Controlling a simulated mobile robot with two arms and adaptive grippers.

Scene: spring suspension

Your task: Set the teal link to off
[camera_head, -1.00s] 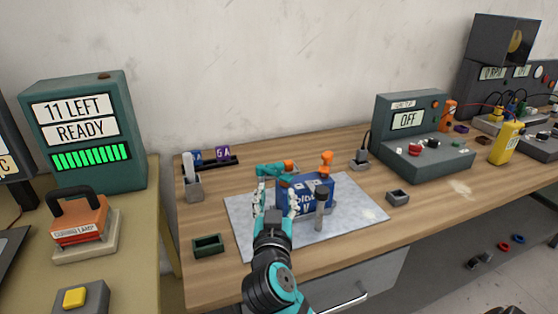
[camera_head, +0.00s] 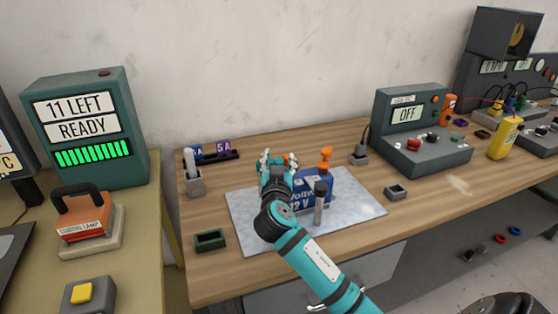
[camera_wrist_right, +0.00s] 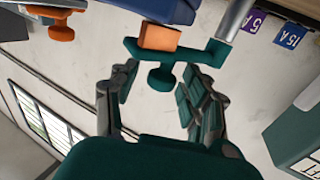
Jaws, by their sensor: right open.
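The teal link (camera_wrist_right: 198,52) is a flat bar with a teal knob (camera_wrist_right: 160,76) and an orange block (camera_wrist_right: 158,38); it shows in the right wrist view just beyond my fingers. In the head view my gripper mostly hides it. The blue battery box (camera_head: 318,186) carries it on the grey mat. My right gripper (camera_head: 277,158) is over the box's left end, and in the right wrist view its open fingers (camera_wrist_right: 157,88) stand on either side of the knob. I cannot tell whether they touch it. My left gripper is not in view.
An orange knob (camera_head: 325,158) tops the box's right end. A fuse rack (camera_head: 219,156) and a grey holder (camera_head: 195,183) stand behind left. A green tray (camera_head: 210,240) sits front left. A tester reading OFF (camera_head: 407,115) stands right.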

